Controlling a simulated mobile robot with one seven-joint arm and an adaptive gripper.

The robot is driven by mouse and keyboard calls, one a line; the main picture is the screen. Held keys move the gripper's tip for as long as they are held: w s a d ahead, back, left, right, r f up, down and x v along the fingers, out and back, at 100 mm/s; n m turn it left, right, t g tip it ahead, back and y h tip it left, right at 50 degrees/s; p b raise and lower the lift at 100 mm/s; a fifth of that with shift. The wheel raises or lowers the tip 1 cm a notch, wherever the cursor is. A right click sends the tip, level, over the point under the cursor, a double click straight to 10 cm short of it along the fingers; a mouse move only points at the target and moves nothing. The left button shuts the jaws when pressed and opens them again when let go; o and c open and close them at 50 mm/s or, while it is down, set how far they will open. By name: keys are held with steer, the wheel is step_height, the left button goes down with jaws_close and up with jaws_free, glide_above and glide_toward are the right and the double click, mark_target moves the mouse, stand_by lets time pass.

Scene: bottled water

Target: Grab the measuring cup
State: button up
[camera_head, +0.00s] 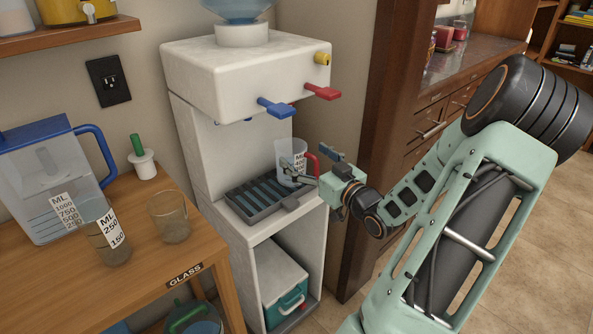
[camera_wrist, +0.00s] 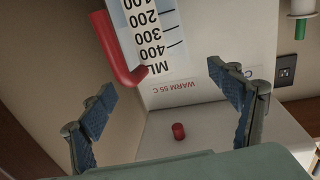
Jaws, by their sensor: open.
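The measuring cup (camera_head: 287,157) is clear, with a white ML scale label and a red handle (camera_head: 312,166). It stands on the dispenser's drip tray. My gripper (camera_head: 304,168) is at the handle side of the cup, with its fingers apart. In the wrist view the cup (camera_wrist: 155,38) shows upside down at the top, with its handle (camera_wrist: 115,50) nearer the left finger. My gripper (camera_wrist: 162,80) is open there, with nothing held between its fingers. The cup's far side is hidden in the wrist view.
The white water dispenser (camera_head: 188,130) has blue, red and yellow taps above the grey drip tray (camera_head: 246,209). The wooden table (camera_head: 150,279) at left holds a blue-lidded pitcher (camera_head: 38,175) and two glasses, one labelled ML (camera_head: 105,228). A dark wooden post (camera_head: 385,130) stands right of the dispenser.

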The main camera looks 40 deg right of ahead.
mark_target(300, 154)
steer(key=w, duration=0.2)
steer(key=w+b, duration=0.1)
steer(key=w, duration=0.1)
steer(key=shift+d+f, duration=0.1)
steer(key=shift+f, duration=0.15)
steer(key=shift+w+r, duration=0.1)
steer(key=shift+w, duration=0.4)
steer(key=shift+c, duration=0.6)
steer(key=c, duration=1.8)
steer(key=shift+c, duration=0.5)
steer(key=shift+r, duration=0.15)
